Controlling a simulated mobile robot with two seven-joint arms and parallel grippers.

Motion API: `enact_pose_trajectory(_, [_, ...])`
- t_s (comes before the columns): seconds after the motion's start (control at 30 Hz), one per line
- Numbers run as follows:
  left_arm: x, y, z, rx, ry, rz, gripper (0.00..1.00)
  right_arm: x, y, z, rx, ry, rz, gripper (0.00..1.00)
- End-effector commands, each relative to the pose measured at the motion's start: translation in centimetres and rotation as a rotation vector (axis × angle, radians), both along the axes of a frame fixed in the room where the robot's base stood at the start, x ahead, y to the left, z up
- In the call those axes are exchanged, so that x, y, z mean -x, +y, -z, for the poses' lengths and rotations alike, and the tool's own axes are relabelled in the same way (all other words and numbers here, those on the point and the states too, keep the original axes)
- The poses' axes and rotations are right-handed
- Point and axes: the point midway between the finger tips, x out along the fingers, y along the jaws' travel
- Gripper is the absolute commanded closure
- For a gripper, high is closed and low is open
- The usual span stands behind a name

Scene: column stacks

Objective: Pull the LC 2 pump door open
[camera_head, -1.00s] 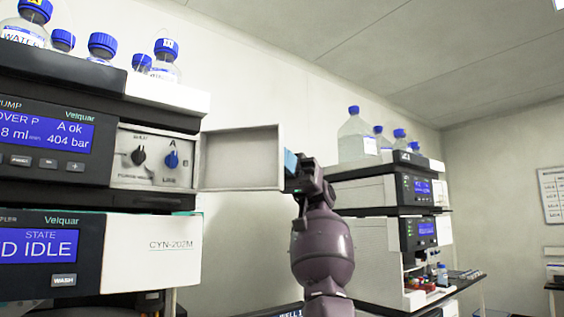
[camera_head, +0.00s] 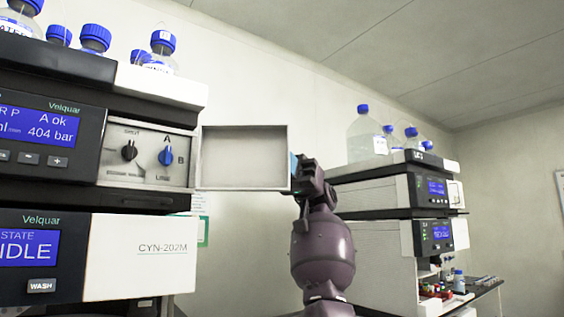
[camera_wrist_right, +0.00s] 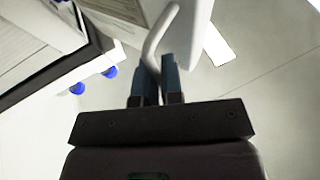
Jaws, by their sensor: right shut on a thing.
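The pump door (camera_head: 244,158) stands swung out to the right of the pump module on the near left stack, its pale, recessed inner face toward me. The uncovered panel (camera_head: 148,155) shows a black knob and a blue knob. My right gripper (camera_head: 299,168) is at the door's far right edge. In the right wrist view its two fingers (camera_wrist_right: 158,82) are shut on a curved pale handle (camera_wrist_right: 155,40), apparently the door's. The outer face of the door is hidden in the head view. My left gripper is not in view.
Blue-capped bottles (camera_head: 95,38) stand on top of the near stack. A second instrument stack (camera_head: 385,205) with a large bottle (camera_head: 366,138) stands behind my right arm. A plain wall lies behind the door.

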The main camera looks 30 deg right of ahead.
Motion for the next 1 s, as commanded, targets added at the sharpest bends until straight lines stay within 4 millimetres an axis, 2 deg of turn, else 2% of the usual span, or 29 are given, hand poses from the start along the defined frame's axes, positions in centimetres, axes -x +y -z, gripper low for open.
enact_pose_trajectory(0.33, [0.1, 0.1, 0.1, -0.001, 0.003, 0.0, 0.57, 0.0, 0.1, 0.0, 0.003, 0.003, -0.001, 1.0])
enact_pose_trajectory(0.37, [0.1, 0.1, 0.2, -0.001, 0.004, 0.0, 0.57, 0.0, 0.1, 0.0, 0.003, 0.003, -0.001, 0.9])
enact_pose_trajectory(0.4, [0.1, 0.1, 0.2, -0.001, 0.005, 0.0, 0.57, 0.0, 0.1, 0.0, 0.003, 0.003, -0.001, 0.85])
enact_pose_trajectory(0.7, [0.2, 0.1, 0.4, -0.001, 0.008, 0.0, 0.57, -0.1, -0.1, 0.1, 0.002, 0.002, 0.0, 0.85])
enact_pose_trajectory(0.87, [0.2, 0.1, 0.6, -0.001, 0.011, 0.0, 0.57, -0.7, -1.2, 0.6, 0.001, 0.004, 0.0, 0.85])
enact_pose_trajectory(1.0, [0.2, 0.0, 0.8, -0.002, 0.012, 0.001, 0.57, -1.6, -3.3, 1.6, 0.001, 0.006, 0.002, 0.85])
